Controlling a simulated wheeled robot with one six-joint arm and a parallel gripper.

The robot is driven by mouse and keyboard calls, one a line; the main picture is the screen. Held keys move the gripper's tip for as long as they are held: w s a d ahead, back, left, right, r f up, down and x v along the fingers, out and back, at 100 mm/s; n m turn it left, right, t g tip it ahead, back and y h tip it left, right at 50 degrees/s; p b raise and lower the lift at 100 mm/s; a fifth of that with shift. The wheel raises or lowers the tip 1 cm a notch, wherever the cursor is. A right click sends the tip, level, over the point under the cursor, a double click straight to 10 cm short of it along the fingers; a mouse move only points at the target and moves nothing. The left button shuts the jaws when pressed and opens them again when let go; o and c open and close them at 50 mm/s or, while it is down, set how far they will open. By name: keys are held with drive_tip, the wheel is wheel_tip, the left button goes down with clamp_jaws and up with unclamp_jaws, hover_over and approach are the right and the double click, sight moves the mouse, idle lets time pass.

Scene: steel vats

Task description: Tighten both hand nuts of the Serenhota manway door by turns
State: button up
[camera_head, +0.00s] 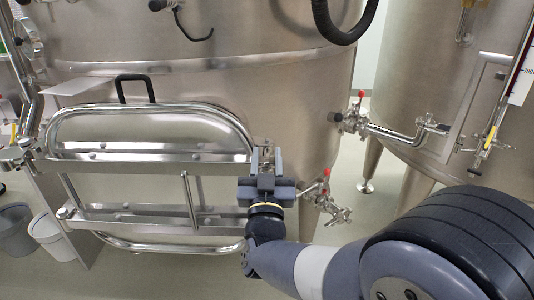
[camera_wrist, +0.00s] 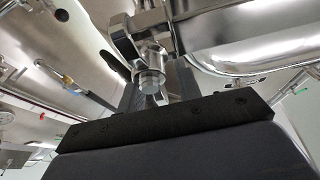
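The steel manway door (camera_head: 150,130) with rounded corners is low on the front of the vat, crossed by steel bars. My gripper (camera_head: 266,162) is at the door's right edge, its two fingers pointing up and apart. In the wrist view a round steel end piece under a clamp fitting (camera_wrist: 151,82), possibly a hand nut, sits between the fingers of my gripper (camera_wrist: 155,92). I cannot tell whether the fingers press on it. My gripper hides most of this fitting in the head view. A steel fitting (camera_head: 25,152) shows at the door's left edge; no hand nut is clear there.
A black handle (camera_head: 135,88) stands above the door. A valve with a red knob (camera_head: 326,190) is close right of my gripper, and a pipe (camera_head: 395,134) runs toward the second vat (camera_head: 430,50). Buckets (camera_head: 45,232) stand at the lower left.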

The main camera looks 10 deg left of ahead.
drive_tip(key=shift+w+a+r, duration=0.1)
drive_tip(key=shift+w+r, duration=0.05)
drive_tip(key=shift+w, duration=0.25)
drive_tip(key=shift+c, duration=0.2)
clamp_jaws()
